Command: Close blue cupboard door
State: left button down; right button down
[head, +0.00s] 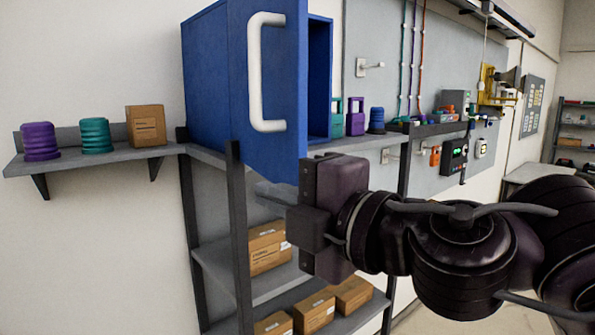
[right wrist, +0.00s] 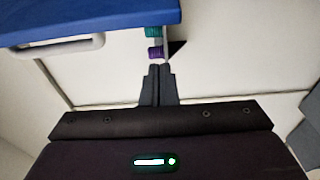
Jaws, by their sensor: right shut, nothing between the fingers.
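The blue cupboard (head: 213,85) stands on a grey shelf rack. Its blue door (head: 280,133) with a white handle (head: 256,72) stands open, and a strip of the cupboard's inside shows to the right of it. My right gripper (head: 272,192) is shut and empty, just below the door's lower edge; I cannot tell whether it touches the door. In the right wrist view the shut fingers (right wrist: 158,85) point away, with the blue door (right wrist: 90,18) and white handle (right wrist: 62,48) above them to the left. My left gripper is out of view.
A wall shelf (head: 100,157) at left holds a purple item, a teal item and a small box. Cardboard boxes (head: 268,247) lie on the rack's lower shelves. Teal and purple objects stand right of the cupboard, by a grey wall panel (head: 430,50) with cables and devices.

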jog(key=shift+w+d+p, duration=0.75)
jog(key=shift+w+d, duration=0.5)
jog(key=shift+w, duration=0.15)
